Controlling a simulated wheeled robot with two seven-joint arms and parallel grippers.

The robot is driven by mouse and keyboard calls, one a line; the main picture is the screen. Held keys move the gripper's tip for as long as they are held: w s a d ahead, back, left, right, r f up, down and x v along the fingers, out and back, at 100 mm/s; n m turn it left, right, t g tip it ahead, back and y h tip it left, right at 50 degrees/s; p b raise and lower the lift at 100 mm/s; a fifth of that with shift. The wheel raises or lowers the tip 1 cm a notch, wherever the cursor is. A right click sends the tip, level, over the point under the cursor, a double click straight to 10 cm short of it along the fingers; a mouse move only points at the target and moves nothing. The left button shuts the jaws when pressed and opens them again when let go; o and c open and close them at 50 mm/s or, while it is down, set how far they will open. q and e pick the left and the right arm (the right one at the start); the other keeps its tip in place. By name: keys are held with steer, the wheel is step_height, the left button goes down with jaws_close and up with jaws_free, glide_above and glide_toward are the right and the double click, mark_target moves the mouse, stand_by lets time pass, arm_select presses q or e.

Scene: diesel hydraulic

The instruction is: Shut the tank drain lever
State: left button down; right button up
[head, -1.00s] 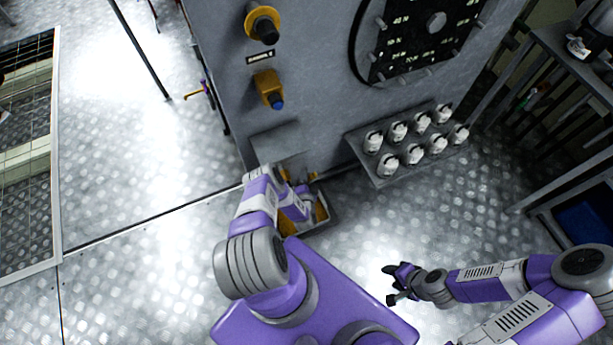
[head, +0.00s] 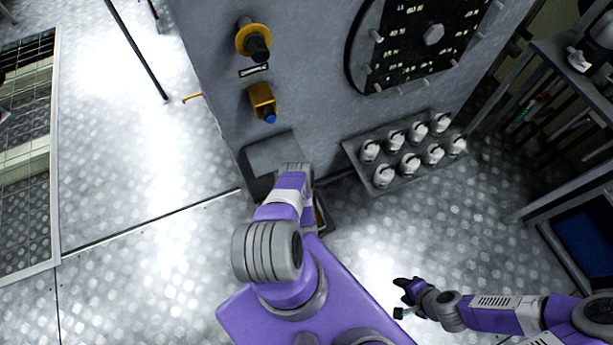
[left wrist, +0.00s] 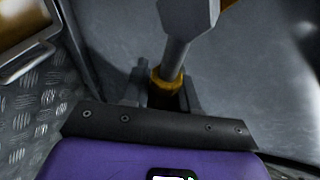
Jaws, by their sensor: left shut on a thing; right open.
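The cabinet (head: 310,80) stands at the top of the head view. My left arm reaches down to its foot and hides the left gripper and what it holds there. In the left wrist view my left gripper (left wrist: 166,92) is shut on a grey lever with a yellow collar, which I take for the tank drain lever (left wrist: 186,25). The lever stands out between the dark fingers and leans right in the picture. My right gripper (head: 402,298) is open and empty above the floor, well away from the cabinet.
A shelf with several white-capped knobs (head: 408,155) juts from the cabinet, right of my left arm. A yellow-collared dark knob (head: 253,42) and a yellow block with a blue tip (head: 263,102) sit on the panel. A dark rack (head: 560,90) stands right.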

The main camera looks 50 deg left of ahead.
arm_select(q)
steer(key=shift+s+f, duration=0.1)
steer(key=shift+s, duration=0.05)
steer(key=c, duration=1)
jaws_free()
steer(key=shift+o, duration=0.2)
steer(key=p+v, duration=0.3)
steer(key=v, duration=0.4)
steer(key=shift+d, duration=0.25)
steer(key=shift+s, duration=0.1)
